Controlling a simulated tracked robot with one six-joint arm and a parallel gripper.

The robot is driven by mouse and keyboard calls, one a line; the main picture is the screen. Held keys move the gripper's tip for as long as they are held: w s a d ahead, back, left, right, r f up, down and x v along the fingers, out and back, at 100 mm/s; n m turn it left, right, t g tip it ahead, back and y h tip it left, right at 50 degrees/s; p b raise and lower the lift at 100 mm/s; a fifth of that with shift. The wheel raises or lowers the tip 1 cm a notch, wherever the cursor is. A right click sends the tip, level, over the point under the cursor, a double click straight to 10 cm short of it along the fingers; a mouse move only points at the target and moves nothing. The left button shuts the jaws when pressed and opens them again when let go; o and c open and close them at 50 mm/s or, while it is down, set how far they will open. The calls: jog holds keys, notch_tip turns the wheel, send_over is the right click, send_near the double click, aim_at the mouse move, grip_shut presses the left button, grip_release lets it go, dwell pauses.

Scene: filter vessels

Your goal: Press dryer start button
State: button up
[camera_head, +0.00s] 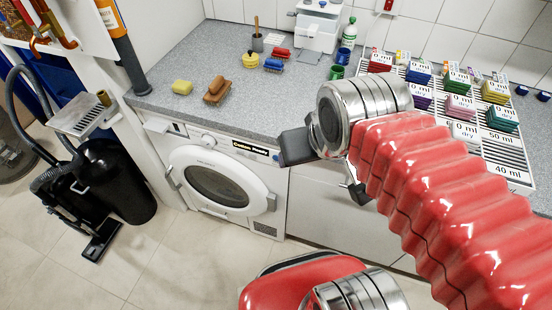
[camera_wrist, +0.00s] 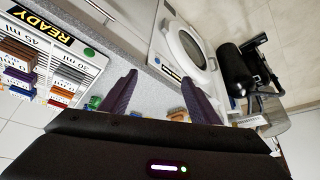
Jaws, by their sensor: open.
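The dryer (camera_head: 212,182) is the white front-loading machine under the grey counter, with a round door, shut. Its control panel has a knob (camera_head: 207,141) and a dark display (camera_head: 250,147) with light text. I cannot clearly pick out the start button. In the wrist view the dryer (camera_wrist: 186,40) is beyond and above my fingers. My gripper (camera_wrist: 159,88) is open and empty, its two dark fingers apart. In the head view its dark body (camera_head: 297,147) covers the counter's front edge just right of the dryer; its fingertips cannot be made out there.
A rack (camera_head: 515,160) with coloured filter boxes is at the right. A black vacuum cleaner (camera_head: 110,180) stands left of the dryer. The floor before it is clear.

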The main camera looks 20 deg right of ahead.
grip_shut()
dwell(0.5)
dwell(1.0)
